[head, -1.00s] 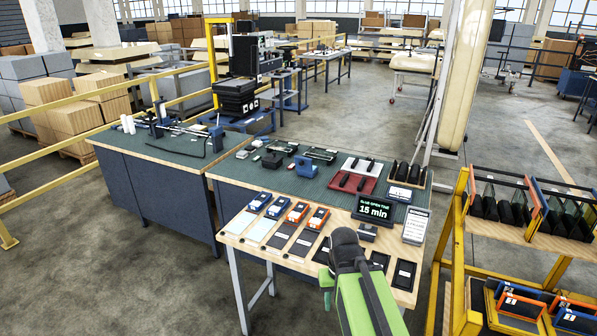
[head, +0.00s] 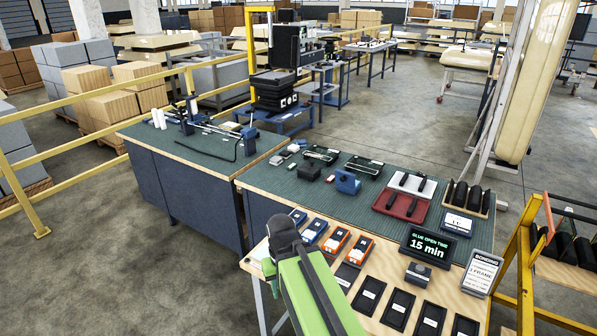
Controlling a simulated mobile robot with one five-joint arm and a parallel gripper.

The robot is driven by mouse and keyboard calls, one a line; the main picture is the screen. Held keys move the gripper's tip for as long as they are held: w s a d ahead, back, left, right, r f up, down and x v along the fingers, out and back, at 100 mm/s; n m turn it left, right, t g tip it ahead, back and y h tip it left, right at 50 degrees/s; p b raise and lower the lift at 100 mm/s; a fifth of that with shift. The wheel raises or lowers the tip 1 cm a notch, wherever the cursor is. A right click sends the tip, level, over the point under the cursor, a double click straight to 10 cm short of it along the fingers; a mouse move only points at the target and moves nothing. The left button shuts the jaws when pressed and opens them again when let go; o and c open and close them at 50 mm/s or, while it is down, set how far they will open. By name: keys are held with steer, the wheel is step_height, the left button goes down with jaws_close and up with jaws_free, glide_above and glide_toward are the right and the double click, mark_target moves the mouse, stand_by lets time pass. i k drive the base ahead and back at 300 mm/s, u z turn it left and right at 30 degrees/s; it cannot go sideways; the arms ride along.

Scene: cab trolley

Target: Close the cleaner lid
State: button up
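A small blue box-like thing (head: 347,182) stands on the green mat of the workbench, with what looks like a raised part at its back. It may be the cleaner with its lid up, but it is too small to be sure. My gripper (head: 284,236) is at the dark end of my green arm, in the lower middle of the head view, over the left part of the light wooden table. It is nearer to me than the blue thing and apart from it. Its fingers are hidden, so I cannot see whether it is open or shut.
The wooden table (head: 393,322) carries orange and blue devices (head: 335,241), black trays (head: 398,309) and a small dark box (head: 418,273). A "15 min" display (head: 428,245) and a red tray (head: 401,205) lie beyond. A yellow rack (head: 527,280) stands right. Floor at left is clear.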

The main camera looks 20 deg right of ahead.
mark_target(346, 179)
steer(key=u, duration=0.6)
steer(key=i, duration=0.95)
steer(key=u, duration=0.6)
